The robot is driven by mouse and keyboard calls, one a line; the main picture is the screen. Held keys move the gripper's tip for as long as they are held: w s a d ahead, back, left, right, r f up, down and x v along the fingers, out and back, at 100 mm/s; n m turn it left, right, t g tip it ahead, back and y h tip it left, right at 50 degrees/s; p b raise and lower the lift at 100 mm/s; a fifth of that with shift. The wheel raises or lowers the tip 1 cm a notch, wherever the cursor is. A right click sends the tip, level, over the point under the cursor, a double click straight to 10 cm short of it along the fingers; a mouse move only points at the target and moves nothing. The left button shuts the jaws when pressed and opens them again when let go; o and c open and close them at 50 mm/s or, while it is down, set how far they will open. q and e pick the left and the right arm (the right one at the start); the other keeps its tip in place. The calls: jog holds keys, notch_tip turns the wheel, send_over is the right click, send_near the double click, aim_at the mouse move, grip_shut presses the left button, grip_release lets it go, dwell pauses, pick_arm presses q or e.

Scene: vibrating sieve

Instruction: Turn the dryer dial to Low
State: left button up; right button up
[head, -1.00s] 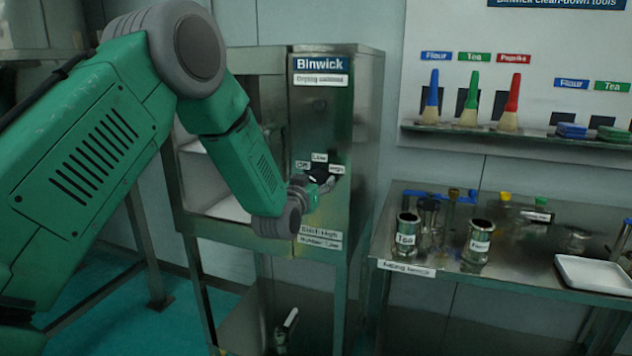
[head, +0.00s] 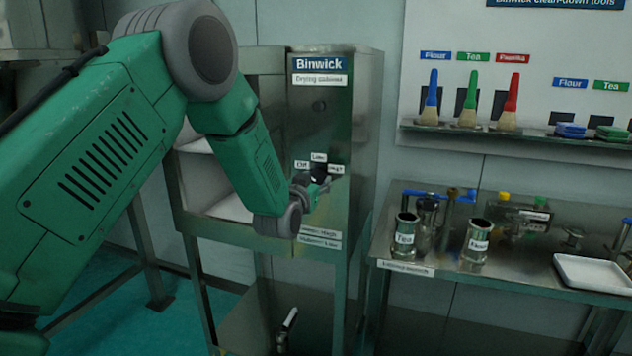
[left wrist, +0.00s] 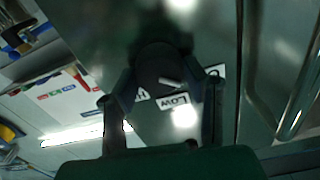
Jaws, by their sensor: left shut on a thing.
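The dryer dial (head: 319,172) is a dark round knob on the front of the drying cabinet, with the small labels Off (head: 301,164), Low (head: 318,157) and High (head: 336,169) around it. In the left wrist view the dial (left wrist: 160,62) carries a short white pointer mark, and the Low label (left wrist: 172,100) appears upside down. The mark slants toward the side of Low away from the left label; its exact setting is hard to tell. My left gripper (left wrist: 164,98) has one finger on each side of the dial and is shut on it; it also shows in the head view (head: 315,185). My right gripper is out of view.
The drying cabinet (head: 335,120) has an open shelf bay on its left. A metal bench (head: 400,255) at the right holds tins, tools and a white tray (head: 595,272).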

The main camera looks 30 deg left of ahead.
pick_arm(q)
jog(key=m, duration=0.5)
jog(key=shift+d+f, duration=0.1)
jog(key=shift+d, duration=0.05)
jog(key=m+b, duration=0.1)
jog(key=m, duration=0.4)
jog(key=shift+f, duration=0.15)
jog(key=shift+d+m, duration=0.1)
jog(key=shift+m, duration=0.3)
jog(key=o, duration=1.1)
